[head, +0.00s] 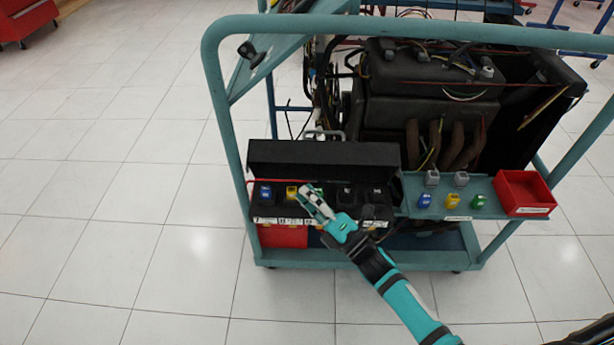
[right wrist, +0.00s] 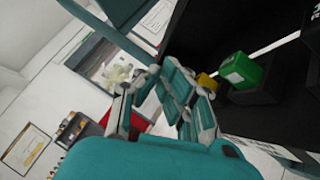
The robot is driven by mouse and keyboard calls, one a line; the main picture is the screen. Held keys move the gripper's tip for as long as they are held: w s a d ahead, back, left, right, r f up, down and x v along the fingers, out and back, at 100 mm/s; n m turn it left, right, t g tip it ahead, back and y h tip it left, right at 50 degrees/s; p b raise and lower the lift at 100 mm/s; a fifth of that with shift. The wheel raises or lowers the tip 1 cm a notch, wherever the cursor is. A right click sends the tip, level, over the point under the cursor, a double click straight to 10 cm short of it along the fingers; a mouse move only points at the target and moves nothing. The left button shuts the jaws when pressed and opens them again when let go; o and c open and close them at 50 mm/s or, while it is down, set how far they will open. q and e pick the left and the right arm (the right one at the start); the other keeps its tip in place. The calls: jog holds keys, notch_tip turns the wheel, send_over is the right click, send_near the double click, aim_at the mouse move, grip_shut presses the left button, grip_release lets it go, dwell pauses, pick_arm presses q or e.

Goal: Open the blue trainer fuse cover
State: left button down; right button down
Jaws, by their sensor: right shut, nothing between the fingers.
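The trainer is a blue-green wheeled frame (head: 222,110) carrying an engine. The fuse cover (head: 325,153) is a long black lid that stands raised along the back of the fuse box (head: 377,212). Coloured fuses or relays show in the open box below it, among them a blue one (head: 265,194) and a yellow one (head: 291,193). My right gripper (head: 306,192) is over the middle of the box, in front of the cover, shut and empty. It partly hides a green relay, which shows in the right wrist view (right wrist: 240,71). I cannot tell whether it touches anything.
A shelf right of the box holds grey, blue, yellow and green relays (head: 452,201) and a red tray (head: 523,192). A red block (head: 283,236) sits below the box. The frame's uprights and top rail surround the area.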

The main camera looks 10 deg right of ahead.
aim_at(294, 147)
pick_arm(q)
jog(key=shift+w+r, duration=0.1)
jog(key=shift+r, duration=0.1)
pick_arm(e)
jog(key=w, duration=0.1)
jog(key=w+r, duration=0.1)
jog(key=w, duration=0.2)
jog(key=shift+w+d+r, duration=0.1)
jog(key=shift+d+r, duration=0.2)
pick_arm(q)
jog(key=shift+r, duration=0.1)
pick_arm(e)
jog(key=shift+r, duration=0.1)
